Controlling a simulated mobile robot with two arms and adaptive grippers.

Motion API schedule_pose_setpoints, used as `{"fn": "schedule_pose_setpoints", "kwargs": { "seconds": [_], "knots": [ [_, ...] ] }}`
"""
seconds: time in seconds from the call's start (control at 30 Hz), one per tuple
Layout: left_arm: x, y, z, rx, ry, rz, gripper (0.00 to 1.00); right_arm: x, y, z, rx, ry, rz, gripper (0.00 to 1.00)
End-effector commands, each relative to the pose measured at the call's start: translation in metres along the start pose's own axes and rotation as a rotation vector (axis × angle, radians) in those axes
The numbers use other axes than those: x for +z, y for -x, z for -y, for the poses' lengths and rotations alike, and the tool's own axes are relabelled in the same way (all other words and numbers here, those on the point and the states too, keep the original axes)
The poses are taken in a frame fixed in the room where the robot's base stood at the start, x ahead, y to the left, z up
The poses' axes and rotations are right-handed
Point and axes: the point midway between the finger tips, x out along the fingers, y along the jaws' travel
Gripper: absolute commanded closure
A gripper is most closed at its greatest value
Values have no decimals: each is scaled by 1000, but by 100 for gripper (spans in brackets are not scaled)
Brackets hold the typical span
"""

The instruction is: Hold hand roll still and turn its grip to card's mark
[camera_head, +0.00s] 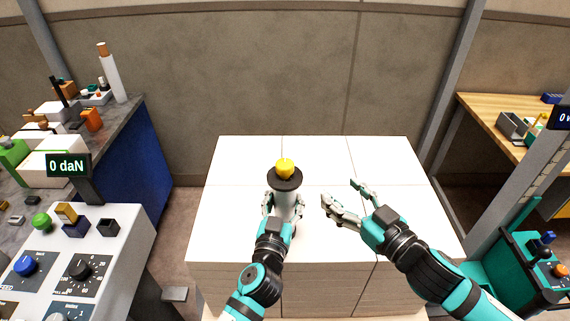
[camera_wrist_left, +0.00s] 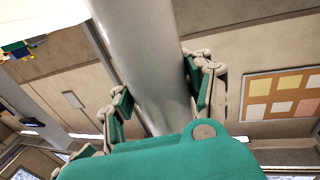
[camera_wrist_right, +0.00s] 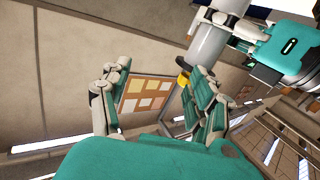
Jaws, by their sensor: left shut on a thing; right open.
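The hand roll (camera_head: 287,203) is a pale grey cylinder standing upright on the white stack, with a black disc (camera_head: 285,179) and a yellow grip (camera_head: 285,167) on top. My left gripper (camera_head: 284,208) is shut around the roll's body; its fingers press both sides of the grey cylinder (camera_wrist_left: 155,65) in the left wrist view. My right gripper (camera_head: 345,195) is open and empty, to the right of the roll and apart from it. The right wrist view shows the roll (camera_wrist_right: 208,42) and the yellow grip (camera_wrist_right: 183,79) beyond its fingers. I cannot make out the card or the mark.
The white stack top (camera_head: 380,165) is bare around the roll. A grey control console (camera_head: 110,245) with knobs and a "0 daN" display (camera_head: 68,165) stands at left, before a cluttered bench. A wooden table (camera_head: 500,110) stands at right.

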Motion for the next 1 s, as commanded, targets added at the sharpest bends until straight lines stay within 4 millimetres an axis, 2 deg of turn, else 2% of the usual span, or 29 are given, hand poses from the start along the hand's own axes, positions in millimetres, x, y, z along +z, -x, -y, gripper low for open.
{"fn": "schedule_pose_setpoints", "kwargs": {
  "seconds": [0.03,0.1,0.2,0.37,0.7,0.83,1.0],
  "knots": [
    [0,0,0,-1,0,1,100,-12,1,19,-41,-28,-28,39],
    [0,0,0,-1,0,0,100,-23,4,37,-83,-60,-50,39],
    [0,0,0,-1,0,0,100,-32,4,51,-115,-84,-69,39],
    [0,0,0,0,0,0,100,-35,-9,55,-122,-89,-76,39],
    [0,0,0,0,0,0,100,-40,-75,63,-121,-87,-75,39],
    [0,0,0,0,0,0,100,-41,-95,65,-120,-87,-73,39],
    [0,0,0,0,0,0,100,-42,-110,67,-120,-87,-72,39]
  ]
}}
